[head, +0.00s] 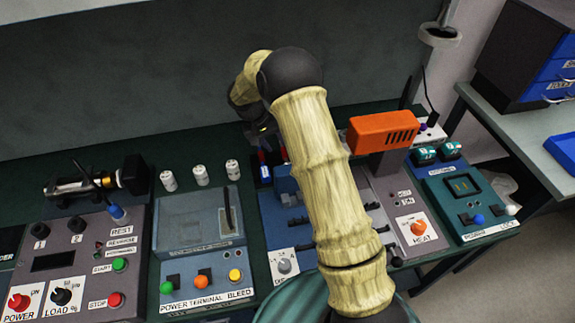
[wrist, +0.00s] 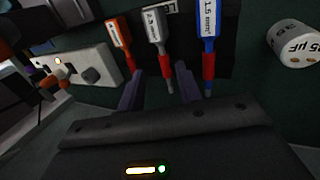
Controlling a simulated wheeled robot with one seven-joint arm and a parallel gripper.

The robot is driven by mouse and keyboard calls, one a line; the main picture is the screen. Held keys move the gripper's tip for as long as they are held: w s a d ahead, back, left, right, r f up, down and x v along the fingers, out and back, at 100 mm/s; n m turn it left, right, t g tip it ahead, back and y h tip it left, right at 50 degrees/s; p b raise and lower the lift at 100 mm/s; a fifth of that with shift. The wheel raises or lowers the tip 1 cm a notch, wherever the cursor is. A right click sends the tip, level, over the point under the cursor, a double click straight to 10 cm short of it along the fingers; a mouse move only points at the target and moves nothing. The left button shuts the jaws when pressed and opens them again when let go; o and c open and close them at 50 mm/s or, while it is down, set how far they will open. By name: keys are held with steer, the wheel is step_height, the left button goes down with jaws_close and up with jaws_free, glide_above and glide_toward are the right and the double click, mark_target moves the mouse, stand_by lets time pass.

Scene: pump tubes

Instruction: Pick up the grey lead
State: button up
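The grey lead (wrist: 153,25) shows in the wrist view at the top middle, with a printed label, a red sleeve and a thin metal tip. An orange lead (wrist: 118,31) hangs to its left and a blue lead (wrist: 209,25) to its right, both with red sleeves. My gripper (wrist: 160,80) is open, its two dark fingers pointing toward the grey lead, one on each side of its lower end in the picture. I cannot tell how far the fingertips are from it. In the head view my arm hides the grey lead; the blue lead (head: 264,172) shows beside the arm.
A white cylinder marked µF (wrist: 293,44) is at the right of the wrist view. Three white cylinders (head: 200,175) stand left of my arm in the head view. Control boxes fill the bench front, and an orange heat tool (head: 382,131) is right of my arm.

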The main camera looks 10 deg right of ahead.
steer(key=x, duration=0.3)
steer(key=shift+d+f, duration=0.1)
steer(key=shift+f, duration=0.25)
steer(key=shift+p+x, duration=1.05)
steer(key=shift+x, duration=1.5)
jaws_close()
